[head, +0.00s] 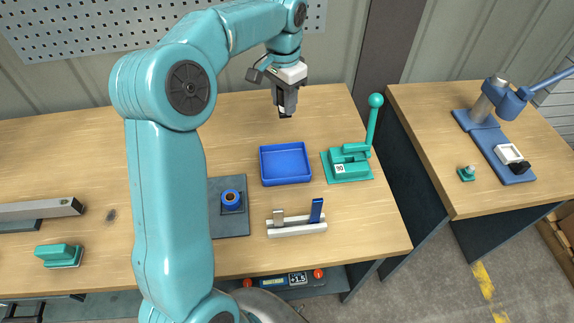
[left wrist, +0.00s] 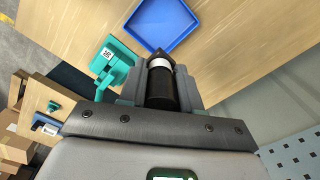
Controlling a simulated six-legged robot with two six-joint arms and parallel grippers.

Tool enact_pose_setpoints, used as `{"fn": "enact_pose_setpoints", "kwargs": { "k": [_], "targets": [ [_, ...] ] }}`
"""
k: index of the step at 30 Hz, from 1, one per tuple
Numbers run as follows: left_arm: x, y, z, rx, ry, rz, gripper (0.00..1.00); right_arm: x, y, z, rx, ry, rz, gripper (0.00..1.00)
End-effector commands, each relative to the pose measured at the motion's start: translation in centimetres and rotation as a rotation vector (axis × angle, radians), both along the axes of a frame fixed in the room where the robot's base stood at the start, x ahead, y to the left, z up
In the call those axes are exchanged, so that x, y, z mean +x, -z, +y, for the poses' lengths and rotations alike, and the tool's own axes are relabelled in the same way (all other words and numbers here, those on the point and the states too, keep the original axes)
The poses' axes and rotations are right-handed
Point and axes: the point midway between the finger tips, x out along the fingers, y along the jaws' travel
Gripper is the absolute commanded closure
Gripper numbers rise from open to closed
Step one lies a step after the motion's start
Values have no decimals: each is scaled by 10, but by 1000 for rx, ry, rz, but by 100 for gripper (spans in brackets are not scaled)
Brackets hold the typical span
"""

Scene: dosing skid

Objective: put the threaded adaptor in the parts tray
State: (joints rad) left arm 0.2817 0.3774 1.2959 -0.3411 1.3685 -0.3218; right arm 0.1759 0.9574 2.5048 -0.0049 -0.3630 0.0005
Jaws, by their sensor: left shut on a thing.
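My left gripper (head: 286,109) hangs pointing down above the back of the bench, behind the blue parts tray (head: 285,181). In the left wrist view, its fingers (left wrist: 160,77) are shut on a dark cylindrical piece with a pale band, which I take for the threaded adaptor (left wrist: 160,90). My right gripper is not in view.
A green lever clamp (head: 348,165) stands right of the tray. In front are a grey fixture with a blue lever (head: 297,228) and a dark plate with a blue ring (head: 231,198). A second bench (head: 440,150) stands right, across a gap. Bench around the gripper is clear.

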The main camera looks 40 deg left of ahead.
Motion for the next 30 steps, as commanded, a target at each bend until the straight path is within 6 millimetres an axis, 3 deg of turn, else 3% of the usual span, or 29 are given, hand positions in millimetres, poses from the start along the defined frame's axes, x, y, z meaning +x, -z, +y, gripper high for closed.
{"fn": "enact_pose_setpoints", "kwargs": {
  "k": [5, 8, 18, 30],
  "targets": [
    [-1, 12, 2, -2, -2, 9, 98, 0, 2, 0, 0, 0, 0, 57],
    [-2, 33, 1, -3, -3, 13, 98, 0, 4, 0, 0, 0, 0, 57],
    [-1, 130, 0, -4, -4, 13, 98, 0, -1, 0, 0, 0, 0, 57],
    [0, 186, 0, -4, -5, 11, 98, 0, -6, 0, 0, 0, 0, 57]
  ]
}}
